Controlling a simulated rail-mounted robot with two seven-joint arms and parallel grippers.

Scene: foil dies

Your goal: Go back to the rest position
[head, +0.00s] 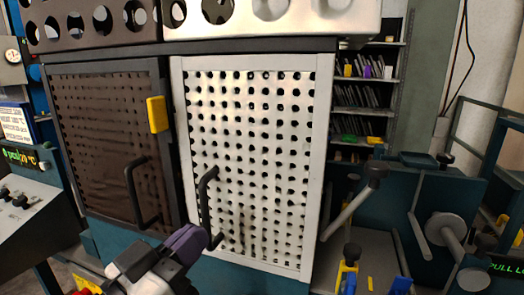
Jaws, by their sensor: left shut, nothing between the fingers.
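My left gripper (212,238) reaches in from the bottom of the head view, with a grey wrist and purple and dark parts. It is shut and holds nothing. Its tip appears just below the black handle (207,205) of the white perforated door (262,150); I cannot tell whether it touches the handle. The dark brown perforated door (105,140) stands to the left, with its own black handle (140,195). Both doors look closed. My right gripper is not in view.
A yellow block (157,114) sits on the edge of the brown door. A control panel (30,215) stands at the left. A teal machine (440,215) with a lever (352,203) stands at the right. Shelves (365,100) with flat items are behind.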

